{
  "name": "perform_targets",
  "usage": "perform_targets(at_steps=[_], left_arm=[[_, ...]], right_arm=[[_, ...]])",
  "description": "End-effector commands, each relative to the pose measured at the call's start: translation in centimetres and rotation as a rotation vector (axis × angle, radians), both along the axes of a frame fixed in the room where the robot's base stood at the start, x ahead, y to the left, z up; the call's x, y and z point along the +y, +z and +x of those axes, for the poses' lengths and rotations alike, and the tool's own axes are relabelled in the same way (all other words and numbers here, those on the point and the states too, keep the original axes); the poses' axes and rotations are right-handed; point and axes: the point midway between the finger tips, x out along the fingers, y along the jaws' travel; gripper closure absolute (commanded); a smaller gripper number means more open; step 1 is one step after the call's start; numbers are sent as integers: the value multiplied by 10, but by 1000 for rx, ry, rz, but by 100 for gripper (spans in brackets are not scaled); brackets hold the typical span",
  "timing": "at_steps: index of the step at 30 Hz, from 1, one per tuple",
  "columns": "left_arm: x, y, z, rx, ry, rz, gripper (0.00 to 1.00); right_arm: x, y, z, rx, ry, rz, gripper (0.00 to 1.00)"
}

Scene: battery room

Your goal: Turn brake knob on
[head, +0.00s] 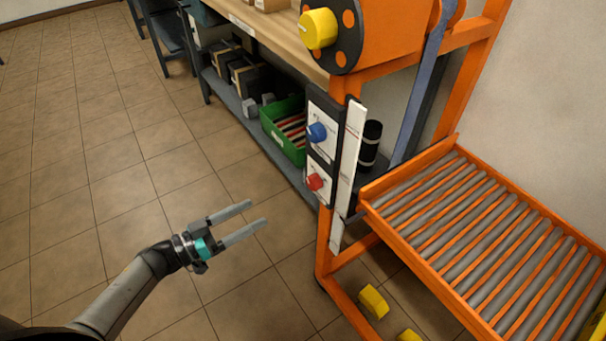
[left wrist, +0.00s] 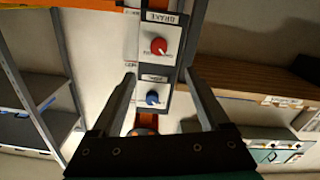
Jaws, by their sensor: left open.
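The brake knob is a red knob (head: 315,182) on the lower white plate of a control panel on the orange machine's post. In the left wrist view the red knob (left wrist: 158,46) sits by an upside-down BRAKE label, just beyond my fingertips. A blue knob (head: 317,132) is above it in the head view; it also shows between my fingers in the left wrist view (left wrist: 152,98). My left gripper (head: 258,215) is open and empty, left of and below the panel, with its fingers pointing toward it. It touches neither knob. My right gripper is not in view.
The orange frame (head: 328,232) carries a roller conveyor (head: 490,235) at the right and a yellow hub (head: 318,29) at the top. A workbench with a green bin (head: 284,128) on its lower shelf stands behind the panel. The tiled floor at the left is clear.

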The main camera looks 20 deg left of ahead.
Motion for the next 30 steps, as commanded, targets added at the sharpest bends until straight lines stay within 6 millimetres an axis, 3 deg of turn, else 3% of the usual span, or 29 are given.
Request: perform_targets(at_steps=[8, 21, 30], left_arm=[[-25, 0, 32, -6, -2, -3, 21], [-75, -1, 97, -3, 1, -2, 21], [-91, 0, 117, -1, 1, 0, 21]], right_arm=[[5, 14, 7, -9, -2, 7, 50], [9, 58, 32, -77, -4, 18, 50], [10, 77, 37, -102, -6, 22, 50]])
